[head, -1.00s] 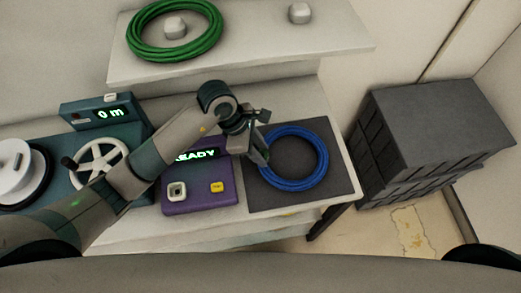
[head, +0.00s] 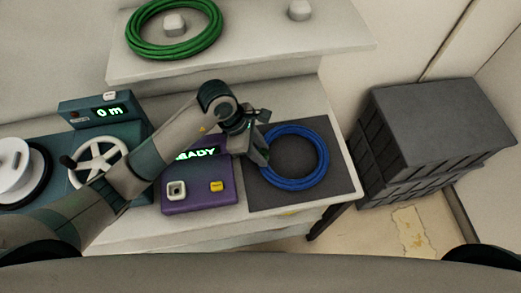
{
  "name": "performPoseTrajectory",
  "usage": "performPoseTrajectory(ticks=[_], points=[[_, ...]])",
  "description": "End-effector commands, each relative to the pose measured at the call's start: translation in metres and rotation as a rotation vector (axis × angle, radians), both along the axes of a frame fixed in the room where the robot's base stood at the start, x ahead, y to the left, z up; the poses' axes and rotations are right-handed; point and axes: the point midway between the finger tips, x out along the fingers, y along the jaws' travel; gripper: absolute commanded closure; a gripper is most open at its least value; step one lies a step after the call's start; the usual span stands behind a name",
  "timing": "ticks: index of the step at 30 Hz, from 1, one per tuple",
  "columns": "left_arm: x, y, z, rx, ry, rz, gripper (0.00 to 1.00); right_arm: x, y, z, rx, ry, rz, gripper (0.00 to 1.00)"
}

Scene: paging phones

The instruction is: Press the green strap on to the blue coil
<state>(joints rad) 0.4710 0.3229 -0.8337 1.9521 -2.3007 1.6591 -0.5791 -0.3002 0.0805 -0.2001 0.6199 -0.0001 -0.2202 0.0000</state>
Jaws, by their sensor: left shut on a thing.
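The blue coil (head: 297,185) lies flat on a dark square mat (head: 338,186) on the bench. My left gripper (head: 262,153) is at the coil's left edge, over the gap between the purple device and the coil. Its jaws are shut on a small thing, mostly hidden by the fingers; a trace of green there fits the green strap. I cannot tell whether the strap touches the coil. My right gripper is out of view.
A purple device (head: 203,204) with a lit display sits left of the mat. A teal winder with a white handwheel (head: 99,179) is farther left. Dark crates (head: 430,125) stand at right.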

Motion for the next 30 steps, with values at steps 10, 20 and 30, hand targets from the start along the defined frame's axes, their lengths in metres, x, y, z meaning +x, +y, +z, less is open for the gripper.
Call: performPoseTrajectory(ticks=[10, 20, 30], points=[[-0.0010, 0.0006, -0.0018, 0.003, 0.003, 0.001, 0.89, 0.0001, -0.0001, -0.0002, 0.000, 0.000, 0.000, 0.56], [-0.0009, 0.0005, -0.0015, 0.002, 0.003, 0.000, 0.47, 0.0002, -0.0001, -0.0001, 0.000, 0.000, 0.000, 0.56], [-0.0006, 0.0003, -0.0009, 0.001, 0.002, 0.000, 0.28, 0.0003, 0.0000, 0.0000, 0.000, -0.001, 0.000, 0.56]])
